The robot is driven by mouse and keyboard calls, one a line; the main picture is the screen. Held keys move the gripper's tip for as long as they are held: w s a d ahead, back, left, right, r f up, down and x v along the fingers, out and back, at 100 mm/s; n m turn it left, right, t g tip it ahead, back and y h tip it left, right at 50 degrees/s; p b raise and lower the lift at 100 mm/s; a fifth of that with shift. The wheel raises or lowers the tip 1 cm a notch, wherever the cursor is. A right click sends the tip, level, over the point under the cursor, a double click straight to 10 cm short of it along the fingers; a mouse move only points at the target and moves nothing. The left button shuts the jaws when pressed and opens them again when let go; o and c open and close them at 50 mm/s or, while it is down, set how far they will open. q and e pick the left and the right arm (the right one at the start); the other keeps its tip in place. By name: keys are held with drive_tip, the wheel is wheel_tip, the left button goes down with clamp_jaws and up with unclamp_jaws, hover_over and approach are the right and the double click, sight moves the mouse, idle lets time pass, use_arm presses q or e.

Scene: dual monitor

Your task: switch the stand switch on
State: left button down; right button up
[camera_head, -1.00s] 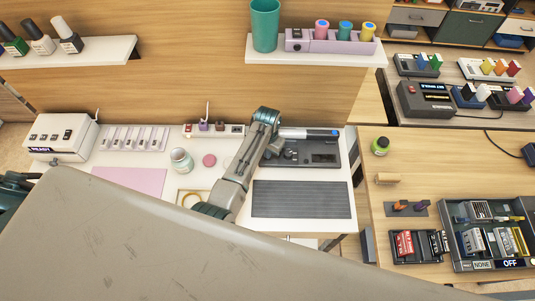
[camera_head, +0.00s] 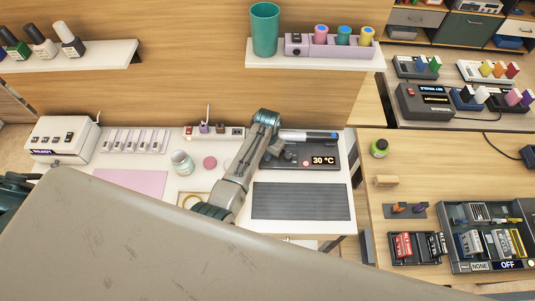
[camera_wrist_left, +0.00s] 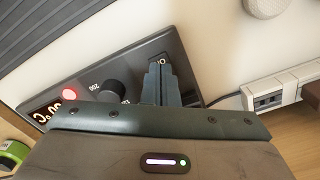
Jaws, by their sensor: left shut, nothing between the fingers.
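The stand is a dark grey unit (camera_head: 330,147) on the white table, with a long pen-like tool (camera_head: 308,135) lying across its back. Its display (camera_head: 324,160) is lit and reads 30 °C. In the left wrist view the stand (camera_wrist_left: 130,60) shows a glowing red lamp (camera_wrist_left: 70,92), a black knob (camera_wrist_left: 117,92) and the switch marked I and O (camera_wrist_left: 160,60). My left gripper (camera_wrist_left: 162,68) is shut and empty, its fingertips at the switch and partly covering it; contact is unclear. In the head view the gripper (camera_head: 284,155) is over the stand's left part. My right gripper is out of view.
A dark ribbed mat (camera_head: 300,201) lies in front of the stand. A power strip (camera_head: 212,131), a jar (camera_head: 181,162) and a pink mat (camera_head: 130,183) are to the left. A shelf (camera_head: 310,60) hangs above. Another bench (camera_head: 440,165) stands to the right.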

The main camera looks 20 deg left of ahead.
use_arm(q)
drive_tip(key=shift+r+p, duration=0.35)
drive_tip(key=shift+r, duration=0.4)
drive_tip(key=shift+s+r, duration=0.1)
drive_tip(key=shift+r, duration=1.95)
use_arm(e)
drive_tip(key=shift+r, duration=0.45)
